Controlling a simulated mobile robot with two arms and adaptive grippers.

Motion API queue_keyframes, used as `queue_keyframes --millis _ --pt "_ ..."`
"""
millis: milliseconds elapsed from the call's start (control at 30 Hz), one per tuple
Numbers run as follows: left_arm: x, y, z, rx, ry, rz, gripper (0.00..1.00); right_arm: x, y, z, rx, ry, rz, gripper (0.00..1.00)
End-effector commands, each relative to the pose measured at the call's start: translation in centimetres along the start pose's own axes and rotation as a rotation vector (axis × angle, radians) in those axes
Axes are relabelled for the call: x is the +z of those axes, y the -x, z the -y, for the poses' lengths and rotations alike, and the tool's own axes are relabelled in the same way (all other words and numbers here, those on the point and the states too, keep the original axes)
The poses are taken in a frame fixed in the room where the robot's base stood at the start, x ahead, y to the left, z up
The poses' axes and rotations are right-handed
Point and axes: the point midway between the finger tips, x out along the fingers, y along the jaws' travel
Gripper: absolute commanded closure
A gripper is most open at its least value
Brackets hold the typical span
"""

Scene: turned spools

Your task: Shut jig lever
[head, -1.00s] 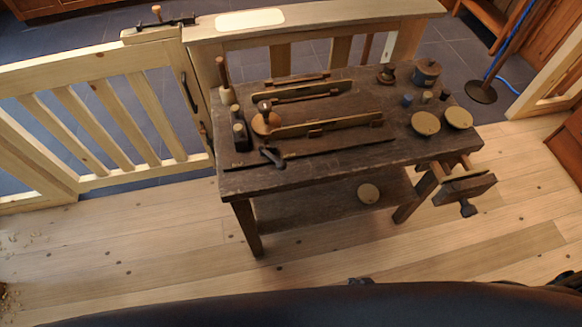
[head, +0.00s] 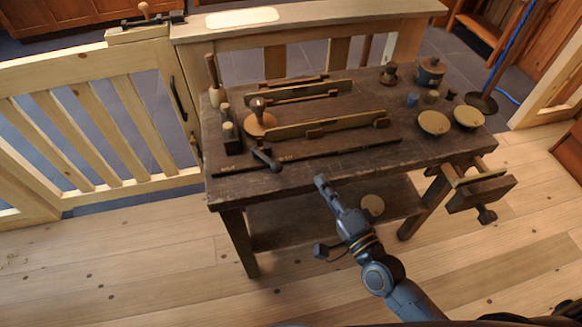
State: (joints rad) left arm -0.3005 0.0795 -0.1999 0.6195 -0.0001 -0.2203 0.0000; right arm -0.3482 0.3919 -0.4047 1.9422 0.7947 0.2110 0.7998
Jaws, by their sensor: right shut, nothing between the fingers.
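The jig (head: 315,127) lies on the dark workbench, with long wooden rails running across the top. A dark lever with a knobbed end (head: 267,159) sits at the bench's front left and angles out toward the front edge. A round wooden piece with a dark knob (head: 259,122) stands by the left end of the front rail. My right gripper (head: 321,181) is shut and empty in front of the bench's front edge, to the right of the lever and apart from it. My left gripper is not in view.
The workbench (head: 350,165) carries a dark block with pegs (head: 231,136) at the left and round wooden discs (head: 433,122) at the right. A vise (head: 480,190) juts from its right end. A wooden gate (head: 95,130) stands at the left. The floor in front is clear.

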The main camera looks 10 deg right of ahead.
Motion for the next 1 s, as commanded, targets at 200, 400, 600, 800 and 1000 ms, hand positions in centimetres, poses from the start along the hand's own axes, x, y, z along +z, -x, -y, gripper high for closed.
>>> queue_keyframes --millis 200,400,600,800,1000 --pt "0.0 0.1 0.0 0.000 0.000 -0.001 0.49 0.0 0.0 0.0 0.001 0.003 0.000 1.00" --pt "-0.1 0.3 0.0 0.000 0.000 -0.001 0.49 -0.1 -1.7 0.1 -0.001 0.004 -0.002 1.00" --pt "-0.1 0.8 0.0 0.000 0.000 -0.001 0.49 -0.1 -5.7 0.2 -0.001 0.004 -0.001 1.00" --pt "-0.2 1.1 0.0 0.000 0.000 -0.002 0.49 -0.1 -10.0 0.1 0.000 0.005 0.000 1.00" --pt "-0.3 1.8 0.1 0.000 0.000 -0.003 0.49 2.6 -9.1 -0.1 0.005 0.002 0.002 1.00"
